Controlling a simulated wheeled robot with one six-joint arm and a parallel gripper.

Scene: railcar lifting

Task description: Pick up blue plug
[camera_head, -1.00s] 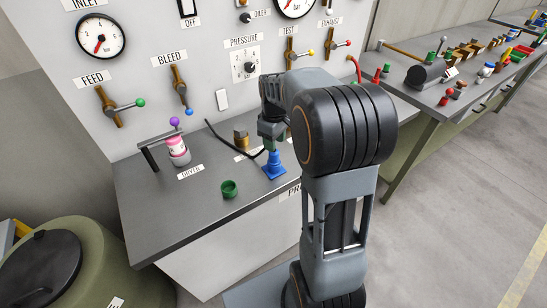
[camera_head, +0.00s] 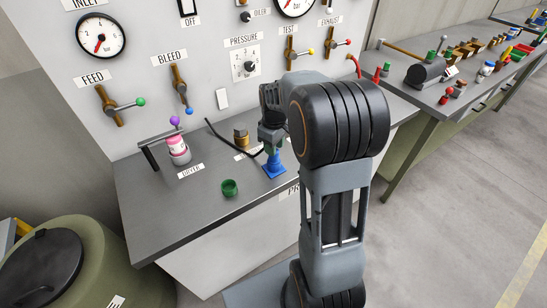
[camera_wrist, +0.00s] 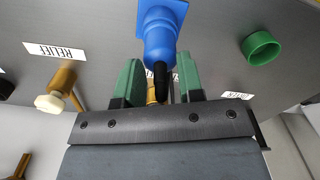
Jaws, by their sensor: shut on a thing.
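The blue plug (camera_head: 273,168) is upright at the front part of the grey bench, its wide square base down. My gripper (camera_head: 271,142) comes down over its top. In the wrist view the plug (camera_wrist: 161,38) has a black cable end at its neck. The green fingers of my gripper (camera_wrist: 158,82) are on both sides of that neck, shut on it. I cannot tell whether the base touches the bench or hangs just above it.
A green cup-like cap (camera_head: 230,187) stands to the left on the bench (camera_head: 190,215). A brass fitting (camera_head: 241,136) is behind the plug. The panel with valves rises at the back. A black cable runs to the plug.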

